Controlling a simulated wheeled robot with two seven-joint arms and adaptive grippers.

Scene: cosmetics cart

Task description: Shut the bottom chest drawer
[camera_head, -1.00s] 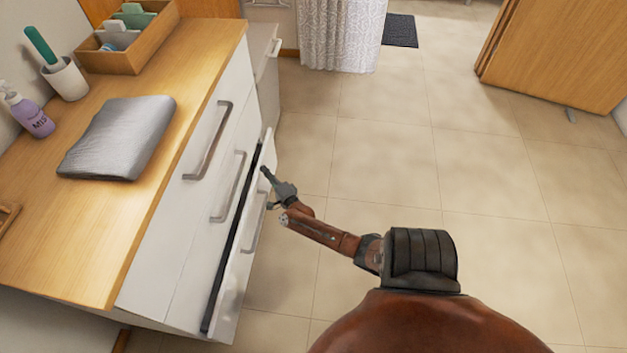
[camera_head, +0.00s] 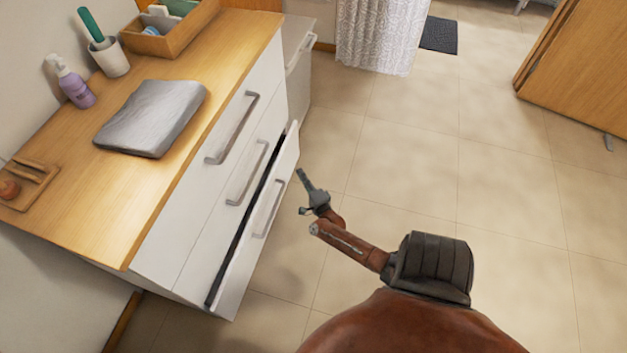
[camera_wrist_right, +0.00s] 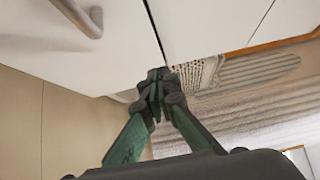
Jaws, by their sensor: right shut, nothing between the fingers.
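The white chest (camera_head: 215,165) stands at the left with a wooden top. Its bottom drawer (camera_head: 236,276) is slightly open, with a dark gap along its upper edge; the two drawers above it look shut. My right gripper (camera_head: 301,175) is shut and empty, just to the right of the bottom drawer's far end and apart from its front. In the right wrist view the closed fingers (camera_wrist_right: 160,75) meet in front of white panels, with a metal handle (camera_wrist_right: 80,15) at the upper left. My left gripper is not in view.
On the chest top are a folded grey towel (camera_head: 152,117), a purple bottle (camera_head: 72,84), a cup (camera_head: 111,58), a wooden organizer (camera_head: 172,42) and a small wooden tray (camera_head: 42,189). Tiled floor (camera_head: 420,150) to the right is clear. A wooden door (camera_head: 580,75) stands far right.

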